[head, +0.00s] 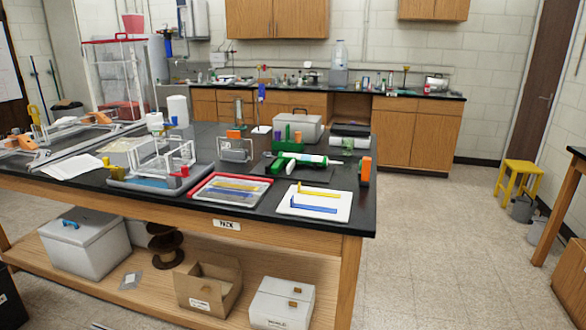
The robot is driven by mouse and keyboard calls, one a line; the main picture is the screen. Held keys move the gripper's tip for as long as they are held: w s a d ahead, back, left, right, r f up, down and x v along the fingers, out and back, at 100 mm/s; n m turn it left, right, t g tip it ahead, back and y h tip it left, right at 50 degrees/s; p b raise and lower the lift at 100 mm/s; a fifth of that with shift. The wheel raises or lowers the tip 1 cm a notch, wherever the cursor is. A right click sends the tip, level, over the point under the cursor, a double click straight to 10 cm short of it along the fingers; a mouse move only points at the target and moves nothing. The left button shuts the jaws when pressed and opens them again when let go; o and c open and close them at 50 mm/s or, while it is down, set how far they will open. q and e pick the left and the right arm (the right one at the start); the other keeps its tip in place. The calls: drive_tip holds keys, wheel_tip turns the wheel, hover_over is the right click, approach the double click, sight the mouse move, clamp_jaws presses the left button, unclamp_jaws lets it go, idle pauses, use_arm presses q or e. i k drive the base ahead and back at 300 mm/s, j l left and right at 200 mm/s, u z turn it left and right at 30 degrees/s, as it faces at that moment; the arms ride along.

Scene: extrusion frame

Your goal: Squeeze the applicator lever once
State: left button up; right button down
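A green and white applicator (307,159) lies on a dark mat on the black bench top. Its pale narrow tip points right and green parts show at its left end. I cannot make out its lever clearly at this size. Neither of my grippers is in view, and nothing is seen touching the applicator.
On the bench, a red-rimmed tray (197,195) and a white board (287,206) with yellow and blue pieces lie in front of the applicator. An orange upright item (365,170) stands to its right. A clear frame (165,160) stands left.

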sight(291, 165)
drive_tip(key=i+l, duration=0.2)
drive_tip(key=l, duration=0.2)
drive_tip(key=i+l, duration=0.2)
drive_tip(key=l, duration=0.15)
drive_tip(key=i+l+u, duration=0.1)
drive_tip(key=l, duration=0.3)
drive_tip(key=i+l, duration=0.3)
drive_tip(key=l+u, duration=0.05)
